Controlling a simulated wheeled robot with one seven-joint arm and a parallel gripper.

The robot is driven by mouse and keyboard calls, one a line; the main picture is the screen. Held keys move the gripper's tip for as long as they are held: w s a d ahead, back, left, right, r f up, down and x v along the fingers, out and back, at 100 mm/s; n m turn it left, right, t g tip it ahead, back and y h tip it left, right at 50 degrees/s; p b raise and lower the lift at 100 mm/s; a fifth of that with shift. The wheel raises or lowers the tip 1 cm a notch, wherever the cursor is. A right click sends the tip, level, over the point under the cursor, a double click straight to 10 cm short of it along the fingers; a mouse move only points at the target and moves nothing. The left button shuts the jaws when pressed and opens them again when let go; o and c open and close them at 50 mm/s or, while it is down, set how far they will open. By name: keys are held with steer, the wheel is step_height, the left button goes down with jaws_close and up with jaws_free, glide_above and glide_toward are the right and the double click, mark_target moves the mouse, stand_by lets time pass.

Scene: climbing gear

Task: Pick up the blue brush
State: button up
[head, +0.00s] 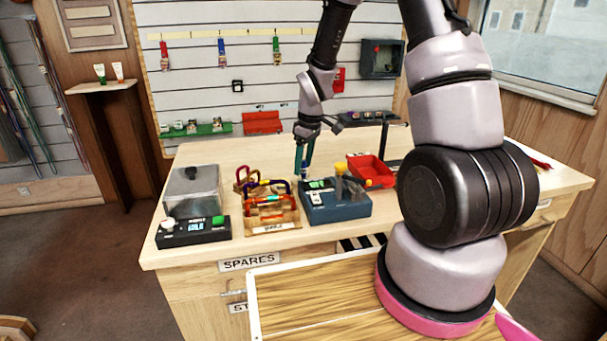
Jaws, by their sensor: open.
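No blue brush can be made out with certainty. A small blue item (222,52) hangs on the slatted wall between a red one (165,55) and a green one (277,48); it is too small to tell whether it is a brush. My gripper (304,174) points down over the workbench, at the back left of a blue box (338,208). Its two teal fingers look a little apart, with nothing clearly between them. Whether the fingertips touch anything behind the box cannot be told.
The workbench (190,152) holds a scale with a clear cover (193,192), a wooden tray (272,226) of coloured gear and a red bin (371,171). A yellow-topped post rises from the blue box. The bench's back left is bare.

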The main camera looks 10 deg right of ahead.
jaws_close()
step_height(320, 180, up, 10)
steer(key=shift+r, duration=0.1)
stand_by(0.4)
